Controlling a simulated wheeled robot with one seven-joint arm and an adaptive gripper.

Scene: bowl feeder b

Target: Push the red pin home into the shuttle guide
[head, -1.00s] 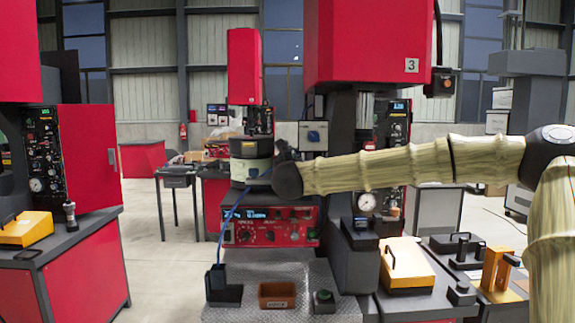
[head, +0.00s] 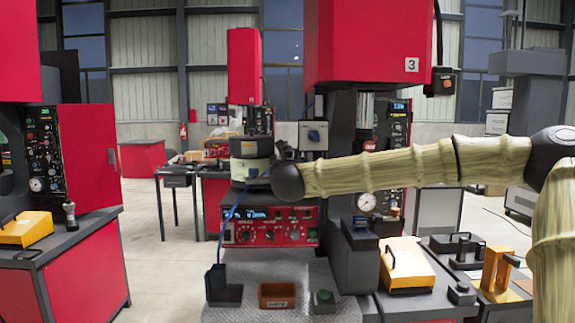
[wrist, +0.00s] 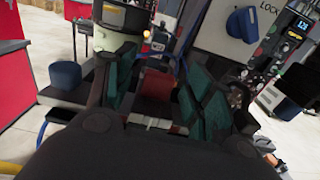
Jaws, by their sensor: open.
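In the wrist view my gripper (wrist: 158,82) is open, with its green-padded fingers apart. A dark red block-like piece, possibly the red pin (wrist: 157,84), shows between the fingers; I cannot tell whether it touches either pad. The shuttle guide is not clearly made out in either view. In the head view my gripper is mostly hidden behind my arm's dark wrist joint, near the round bowl feeder (head: 250,168).
A red control box (head: 268,226) stands below the feeder. On the metal plate in front are an orange bin (head: 277,296), a black holder (head: 222,290) and a green button box (head: 323,302). A red press (head: 368,45) rises close behind my arm. A blue knob (wrist: 241,22) is at upper right.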

